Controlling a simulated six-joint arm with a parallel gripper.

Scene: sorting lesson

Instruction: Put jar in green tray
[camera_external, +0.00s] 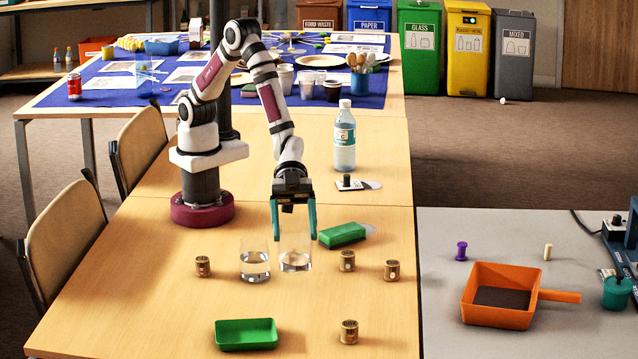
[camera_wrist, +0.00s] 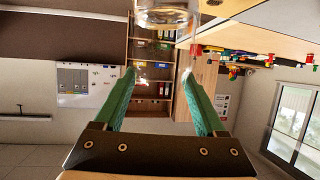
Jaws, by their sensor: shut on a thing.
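A clear glass jar (camera_external: 295,262) with a little clear liquid at its bottom stands upright between the teal fingers of my gripper (camera_external: 293,218). The fingers are shut on its upper part, one on each side. In the wrist view the clear jar (camera_wrist: 166,17) shows at the top edge, near the fingertips of my gripper (camera_wrist: 160,75). I cannot tell whether its base touches the table. A second, similar clear jar (camera_external: 255,266) stands just left of it. The green tray (camera_external: 246,343) lies empty on the table nearer the camera, to the left and in front of the held jar.
Small brass tins stand around, one at left (camera_external: 203,267), others at right (camera_external: 392,271) and front (camera_external: 349,332). A bottle (camera_external: 344,140) stands behind. An orange pan (camera_external: 499,312) is on the grey table.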

